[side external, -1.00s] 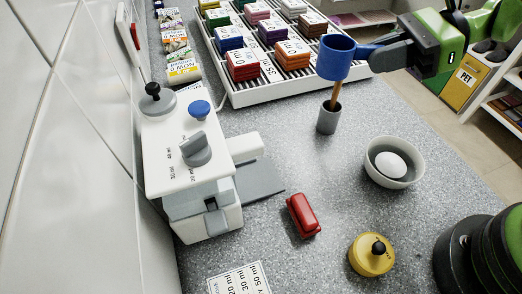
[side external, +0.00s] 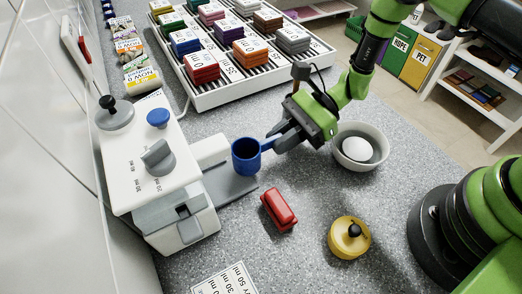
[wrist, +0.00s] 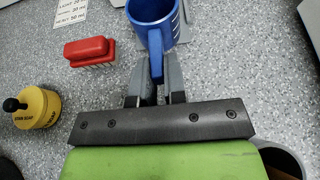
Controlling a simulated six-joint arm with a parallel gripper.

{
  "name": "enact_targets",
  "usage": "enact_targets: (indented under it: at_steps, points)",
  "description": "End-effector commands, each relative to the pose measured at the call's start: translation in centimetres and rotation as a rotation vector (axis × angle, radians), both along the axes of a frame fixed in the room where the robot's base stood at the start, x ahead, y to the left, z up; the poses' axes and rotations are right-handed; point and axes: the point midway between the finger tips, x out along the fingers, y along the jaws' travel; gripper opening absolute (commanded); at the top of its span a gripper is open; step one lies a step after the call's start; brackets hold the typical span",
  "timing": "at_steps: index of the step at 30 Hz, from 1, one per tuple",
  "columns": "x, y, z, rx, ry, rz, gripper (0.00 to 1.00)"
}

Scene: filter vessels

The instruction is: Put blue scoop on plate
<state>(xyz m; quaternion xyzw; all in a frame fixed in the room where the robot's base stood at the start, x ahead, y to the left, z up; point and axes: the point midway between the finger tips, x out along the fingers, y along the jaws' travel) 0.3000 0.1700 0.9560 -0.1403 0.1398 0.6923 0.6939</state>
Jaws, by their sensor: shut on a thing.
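The blue scoop (side external: 246,156) is a cup with a side handle, held upright in the side external view. My gripper (side external: 279,137) is shut on its handle, with the cup out to the left of the fingers. In the wrist view the blue scoop (wrist: 153,12) shows at the top centre, its handle between the two fingers of my gripper (wrist: 156,82). The grey plate (side external: 222,190) of the white machine (side external: 157,175) lies below and left of the scoop. I cannot tell whether the scoop touches the plate.
A white bowl (side external: 375,163) with a white ball is right of my gripper. A white rack (side external: 205,98) of coloured boxes stands behind.

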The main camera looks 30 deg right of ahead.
Motion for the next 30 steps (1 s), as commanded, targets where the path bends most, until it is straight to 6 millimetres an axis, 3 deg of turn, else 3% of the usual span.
enact_targets:
  at_steps: [4, 10, 14, 25, 27, 29, 30]
  points:
    - [0.0, 0.6, -0.6, 0.000, -0.001, 0.002, 0.00]
    - [-0.1, 4.1, -0.5, 0.001, -0.002, 0.005, 0.00]
    - [0.0, 4.0, -1.7, 0.000, 0.001, -0.002, 0.00]
    - [0.0, 4.0, -2.0, 0.001, 0.001, -0.001, 0.00]
    - [0.0, 4.0, -2.0, 0.001, -0.001, -0.002, 0.23]
    - [0.0, 4.0, -2.0, 0.000, 0.000, -0.001, 0.37]
    - [0.0, 4.0, -2.0, 0.000, 0.000, -0.001, 0.38]
